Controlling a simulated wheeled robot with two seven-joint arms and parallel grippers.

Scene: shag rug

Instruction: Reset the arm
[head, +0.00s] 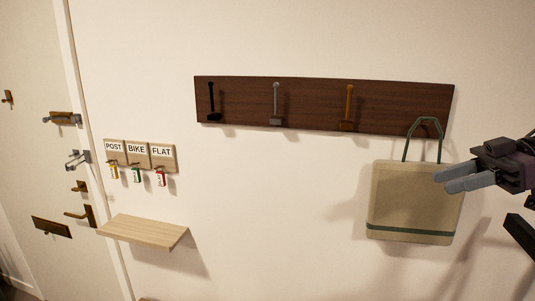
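My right gripper (443,183) comes in from the right edge, with its two grey fingers pointing left. The fingers overlap the right part of a beige bag (405,198) in the picture. They lie close together from this angle, so I cannot tell how far apart they are, or whether they touch the bag. No held thing shows between them. The bag hangs by a green handle (440,140) at the right end of a dark wooden hook board (310,100). The hook under the handle is not clear. My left gripper is out of view.
The board also has a black hook (212,101), a grey hook (276,104) and an orange hook (348,108), all empty. Labelled key plaques (137,153) with keys hang left, above a small wooden shelf (145,231). A door (30,150) is at far left. The wall's middle is clear.

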